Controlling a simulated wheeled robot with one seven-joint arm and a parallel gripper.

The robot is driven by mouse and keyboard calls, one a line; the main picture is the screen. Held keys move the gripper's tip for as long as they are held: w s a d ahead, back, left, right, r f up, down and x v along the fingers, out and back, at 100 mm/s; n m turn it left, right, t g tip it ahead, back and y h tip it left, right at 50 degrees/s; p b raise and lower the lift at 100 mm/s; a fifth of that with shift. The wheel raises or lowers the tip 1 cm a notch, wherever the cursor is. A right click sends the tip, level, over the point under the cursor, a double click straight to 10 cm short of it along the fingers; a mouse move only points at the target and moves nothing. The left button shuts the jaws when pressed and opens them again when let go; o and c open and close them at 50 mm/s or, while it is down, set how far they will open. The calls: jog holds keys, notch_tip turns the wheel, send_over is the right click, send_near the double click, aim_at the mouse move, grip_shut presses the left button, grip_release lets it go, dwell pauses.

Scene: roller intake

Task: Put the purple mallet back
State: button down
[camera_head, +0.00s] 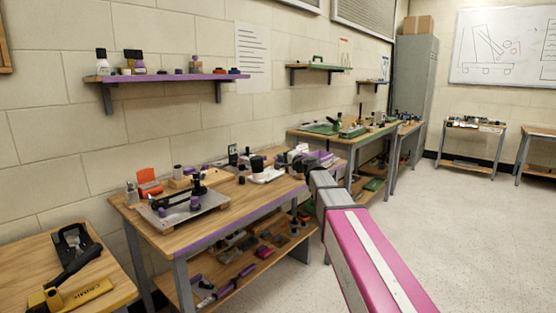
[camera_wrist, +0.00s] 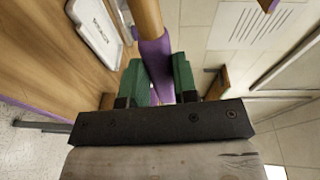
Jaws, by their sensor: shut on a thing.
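In the wrist view, my gripper (camera_wrist: 158,80) has its two green-padded fingers closed on the purple part of the mallet (camera_wrist: 155,52). A bare wooden length runs on from the purple part to the top edge of the view. The mallet's head cannot be made out. In the head view, my gripper (camera_head: 296,161) is at the far right end of the purple-edged workbench (camera_head: 215,223). There the mallet cannot be told apart from the clutter behind my gripper.
A white tray (camera_wrist: 96,32) lies on the wooden bench top beside my gripper. A metal plate with a fixture (camera_head: 185,214) is at the bench's near end. A purple-edged shelf (camera_head: 170,78) with bottles hangs above. The floor (camera_head: 460,225) to the right is clear.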

jog(key=shift+a+r+n+g+y, duration=0.2)
jog(key=shift+a+n+g+y, duration=0.25)
jog(key=shift+a, duration=0.55)
jog(key=shift+a+f, duration=0.1)
jog(key=shift+f, duration=4.85)
jog(key=c, duration=0.8)
grip_release()
jog(key=shift+s, duration=0.2)
